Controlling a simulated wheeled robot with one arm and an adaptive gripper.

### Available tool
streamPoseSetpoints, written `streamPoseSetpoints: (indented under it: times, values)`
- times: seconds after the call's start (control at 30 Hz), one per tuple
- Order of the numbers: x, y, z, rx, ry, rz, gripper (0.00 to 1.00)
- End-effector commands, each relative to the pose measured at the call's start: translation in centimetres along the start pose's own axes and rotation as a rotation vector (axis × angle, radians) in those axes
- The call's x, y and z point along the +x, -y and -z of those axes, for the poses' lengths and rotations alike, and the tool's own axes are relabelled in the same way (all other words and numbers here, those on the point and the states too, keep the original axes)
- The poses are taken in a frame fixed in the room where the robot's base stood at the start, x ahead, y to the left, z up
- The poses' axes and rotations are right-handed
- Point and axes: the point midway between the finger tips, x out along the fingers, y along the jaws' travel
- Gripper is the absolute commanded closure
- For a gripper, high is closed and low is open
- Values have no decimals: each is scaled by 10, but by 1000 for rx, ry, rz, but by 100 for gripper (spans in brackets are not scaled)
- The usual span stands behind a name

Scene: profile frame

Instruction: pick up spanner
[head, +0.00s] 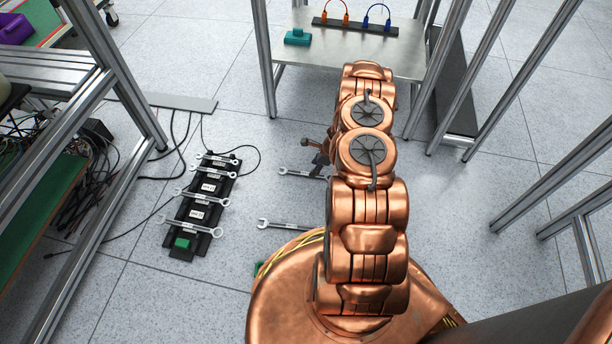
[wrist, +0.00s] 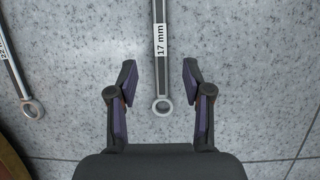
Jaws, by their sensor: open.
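A steel spanner labelled 17 mm (wrist: 160,60) lies on the floor, upright in the wrist view, its ring end between and slightly below my fingertips. My gripper (wrist: 160,76) is open around it, with a gap on both sides. In the head view, that spanner (head: 291,173) appears beside my gripper (head: 319,160), which my arm partly hides. A second loose spanner (wrist: 14,70) lies at the left of the wrist view. It also shows nearer my base in the head view (head: 280,225), its right end hidden by my arm.
A black rack (head: 183,253) on the floor at left holds several spanners. A metal table (head: 320,58) at the back bears a teal block (head: 298,37) and a black strip with orange and blue cables (head: 355,27). Aluminium frame posts stand at both sides. Black cables lie at left.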

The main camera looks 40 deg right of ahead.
Motion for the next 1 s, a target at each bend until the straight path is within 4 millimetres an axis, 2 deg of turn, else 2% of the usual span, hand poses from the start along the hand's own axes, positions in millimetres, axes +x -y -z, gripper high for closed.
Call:
streamPoseSetpoints:
  times: [0.33,0.63,1.0]
  values:
    - [44,1,0,-1,0,1,50]
    - [47,2,-2,0,1,3,50]
    - [47,1,-2,-1,1,2,88]
